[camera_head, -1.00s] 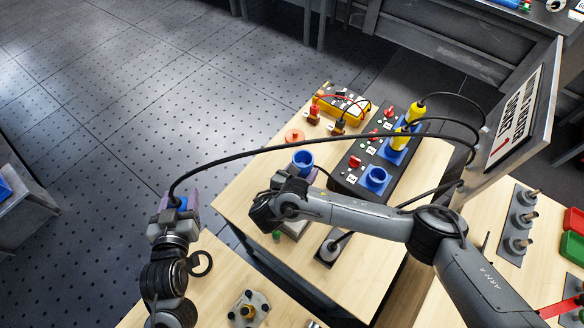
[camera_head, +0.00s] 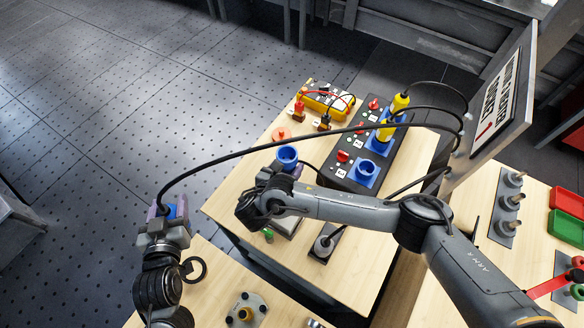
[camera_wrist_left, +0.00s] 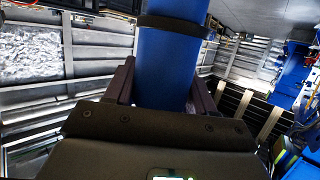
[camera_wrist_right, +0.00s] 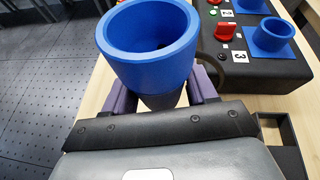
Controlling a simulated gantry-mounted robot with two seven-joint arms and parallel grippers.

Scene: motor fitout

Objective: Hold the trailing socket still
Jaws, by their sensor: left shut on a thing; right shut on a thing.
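The trailing socket (camera_wrist_right: 150,60) is a round blue cup with a dark lower body. My right gripper (camera_wrist_right: 163,98) is shut on that body, with the blue mouth standing above its fingers. The socket also shows in the head view (camera_head: 287,158), held over the wooden table near its left edge. My left gripper (camera_head: 167,212) is shut on a blue plug-like part (camera_wrist_left: 166,62), off the table's left side in the head view. A black cable (camera_head: 300,144) arcs from there towards the sign. The front end of the blue part is hidden in the left wrist view.
A black socket panel (camera_head: 338,172) with blue outlets, red knobs and yellow plugs (camera_head: 386,130) stands right of the held socket. A yellow meter (camera_head: 318,94) lies behind. A sign board (camera_head: 500,95) rises at right. Red (camera_head: 567,202) and green bins (camera_head: 566,230) stand far right.

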